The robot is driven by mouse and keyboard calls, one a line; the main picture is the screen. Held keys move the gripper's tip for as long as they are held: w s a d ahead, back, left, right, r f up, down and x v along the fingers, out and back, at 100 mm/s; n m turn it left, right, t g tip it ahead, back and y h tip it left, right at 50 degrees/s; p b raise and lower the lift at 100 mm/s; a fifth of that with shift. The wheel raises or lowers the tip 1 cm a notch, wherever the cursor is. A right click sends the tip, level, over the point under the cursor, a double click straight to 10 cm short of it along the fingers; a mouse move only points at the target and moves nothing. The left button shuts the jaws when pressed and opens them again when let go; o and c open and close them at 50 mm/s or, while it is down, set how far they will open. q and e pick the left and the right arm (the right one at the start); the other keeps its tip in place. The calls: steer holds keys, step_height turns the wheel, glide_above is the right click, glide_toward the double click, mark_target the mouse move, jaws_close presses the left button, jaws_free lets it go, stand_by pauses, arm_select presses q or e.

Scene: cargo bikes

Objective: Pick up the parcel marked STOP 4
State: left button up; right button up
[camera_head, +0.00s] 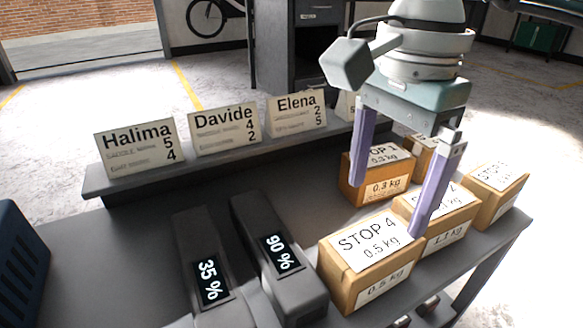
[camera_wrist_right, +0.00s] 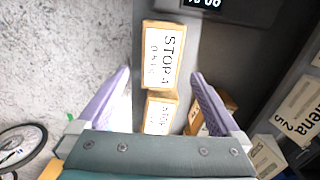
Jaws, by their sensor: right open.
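The parcel marked STOP 4, 0.5 kg (camera_head: 350,262), is a brown box with a white top label at the front of the table. It also shows in the right wrist view (camera_wrist_right: 148,80), top centre. My right gripper (camera_head: 386,209) is open and empty, above the parcels. One lilac finger is over the gap near the STOP 1 parcel (camera_head: 372,192), the other before the 1.1 kg parcel. My left gripper is not in view.
More parcels stand at the back (camera_head: 424,150) and right (camera_head: 503,205). Two grey battery-like blocks, reading 35 % (camera_head: 195,245) and 90 % (camera_head: 262,225), lie left of the STOP 4 parcel. Name cards (camera_head: 138,148) stand on a ledge. A dark blue crate (camera_head: 20,255) is far left.

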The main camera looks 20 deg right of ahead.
mark_target(373, 240)
step_height(373, 240, down, 5)
steer(key=shift+d+f+b, duration=0.1)
steer(key=shift+f+b, duration=0.05)
steer(key=shift+b, duration=0.8)
step_height(373, 240, down, 5)
steer(key=shift+w+r+b, duration=0.1)
steer(key=shift+r+b, duration=0.1)
steer(key=shift+b, duration=1)
steer(key=shift+c, duration=0.4)
steer(key=shift+r, duration=0.1)
steer(key=c, duration=0.7)
jaws_close()
